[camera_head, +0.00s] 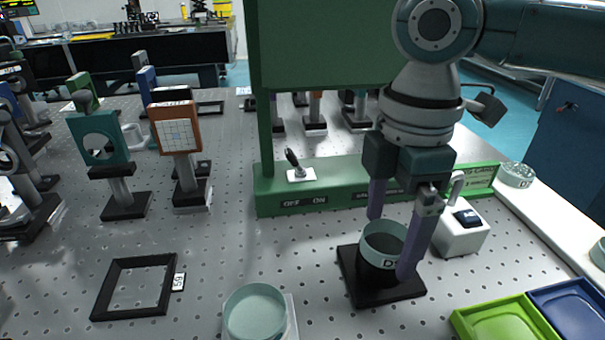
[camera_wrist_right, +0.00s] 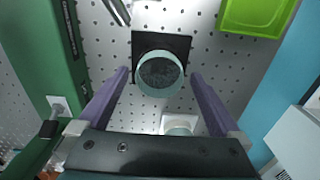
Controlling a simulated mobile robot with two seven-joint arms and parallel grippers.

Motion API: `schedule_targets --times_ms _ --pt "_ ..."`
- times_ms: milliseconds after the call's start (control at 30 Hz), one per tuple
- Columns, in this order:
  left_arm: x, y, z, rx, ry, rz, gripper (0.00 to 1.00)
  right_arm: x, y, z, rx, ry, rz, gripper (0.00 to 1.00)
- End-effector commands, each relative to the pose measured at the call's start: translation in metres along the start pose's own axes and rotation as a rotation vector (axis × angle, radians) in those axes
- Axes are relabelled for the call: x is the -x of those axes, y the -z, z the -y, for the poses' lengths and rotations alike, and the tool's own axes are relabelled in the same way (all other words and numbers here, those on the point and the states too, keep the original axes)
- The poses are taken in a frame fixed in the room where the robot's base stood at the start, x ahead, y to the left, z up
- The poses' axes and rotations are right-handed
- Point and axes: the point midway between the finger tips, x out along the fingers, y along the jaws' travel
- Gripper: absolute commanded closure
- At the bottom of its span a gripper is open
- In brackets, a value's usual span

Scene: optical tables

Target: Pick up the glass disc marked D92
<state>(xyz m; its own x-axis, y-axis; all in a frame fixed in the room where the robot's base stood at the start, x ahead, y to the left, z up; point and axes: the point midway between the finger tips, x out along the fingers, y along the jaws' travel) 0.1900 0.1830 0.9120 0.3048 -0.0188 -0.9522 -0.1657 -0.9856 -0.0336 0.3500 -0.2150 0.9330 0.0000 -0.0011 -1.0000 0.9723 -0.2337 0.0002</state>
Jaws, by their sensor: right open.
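A round pale teal glass disc (camera_head: 382,243) sits on top of a black cylindrical holder with a square black base (camera_head: 352,277). Its label starts with "D"; the rest is hidden by a finger, so I cannot confirm D92. My right gripper (camera_head: 390,246) is open and points down, with one purple finger on each side of this disc. In the right wrist view the disc (camera_wrist_right: 160,74) lies between the open fingers (camera_wrist_right: 160,80), with gaps on both sides. My left gripper is not in view.
Another glass disc (camera_head: 255,311) stands at the front. One more (camera_head: 516,174) lies on the white ledge at right. A white switch box (camera_head: 461,238) is close behind the right finger. A green frame (camera_head: 330,186) stands behind. Green (camera_head: 503,320) and blue (camera_head: 572,310) trays are front right.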

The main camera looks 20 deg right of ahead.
Motion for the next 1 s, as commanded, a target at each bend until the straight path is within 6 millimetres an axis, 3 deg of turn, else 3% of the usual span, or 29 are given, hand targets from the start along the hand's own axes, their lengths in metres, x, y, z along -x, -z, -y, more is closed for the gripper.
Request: schedule_targets --times_ms 167,1000 --pt "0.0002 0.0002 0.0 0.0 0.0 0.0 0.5 0.0001 0.0002 0.0 0.001 0.0 0.0 0.0" --pt "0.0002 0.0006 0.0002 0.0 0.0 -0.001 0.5 0.0008 0.0003 -0.0003 0.001 -0.001 -0.001 0.92"
